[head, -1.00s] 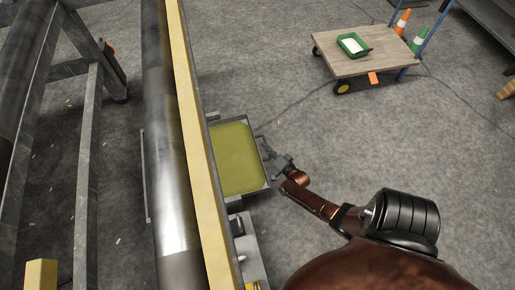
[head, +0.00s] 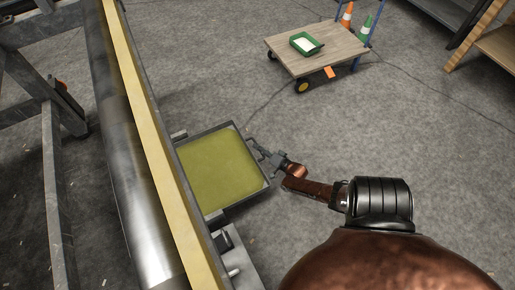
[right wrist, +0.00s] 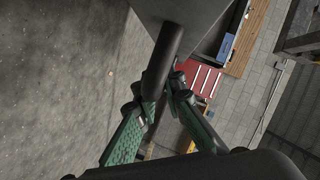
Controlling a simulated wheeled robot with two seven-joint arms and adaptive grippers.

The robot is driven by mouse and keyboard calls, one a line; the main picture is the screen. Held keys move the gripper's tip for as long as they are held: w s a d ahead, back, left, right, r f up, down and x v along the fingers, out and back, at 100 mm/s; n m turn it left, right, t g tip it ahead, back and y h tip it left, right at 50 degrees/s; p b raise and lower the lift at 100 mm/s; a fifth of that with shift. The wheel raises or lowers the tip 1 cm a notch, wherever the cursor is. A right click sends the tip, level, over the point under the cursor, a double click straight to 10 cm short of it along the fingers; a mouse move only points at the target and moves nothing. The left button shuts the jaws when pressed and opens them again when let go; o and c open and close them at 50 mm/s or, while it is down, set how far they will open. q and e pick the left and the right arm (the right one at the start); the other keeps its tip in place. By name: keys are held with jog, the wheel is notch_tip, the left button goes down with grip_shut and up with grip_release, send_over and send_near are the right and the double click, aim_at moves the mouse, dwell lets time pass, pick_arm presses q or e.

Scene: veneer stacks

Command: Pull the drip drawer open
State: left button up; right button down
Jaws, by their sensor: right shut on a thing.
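The drip drawer (head: 217,170) is a shallow grey metal tray with a yellow-green bottom. In the head view it sticks out to the right from under the roller and the yellow beam. Its left end is hidden beneath them. My right gripper (head: 269,156) is at the drawer's right side, shut on its handle. In the right wrist view the green-padded fingers (right wrist: 158,105) close around a dark round bar, the handle (right wrist: 163,60), which runs up to a grey panel. My left gripper is not in view.
The long metal roller (head: 130,170) and yellow beam (head: 150,150) run along the left, beside a grey frame (head: 55,190). A wooden-topped cart (head: 335,55) with a green tray (head: 306,43) and cones stands at the back right. The floor right of the drawer is clear.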

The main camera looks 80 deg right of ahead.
jog(key=c, duration=2)
grip_release()
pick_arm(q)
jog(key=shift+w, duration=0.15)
pick_arm(e)
jog(key=v, duration=1.2)
jog(key=shift+s, duration=0.1)
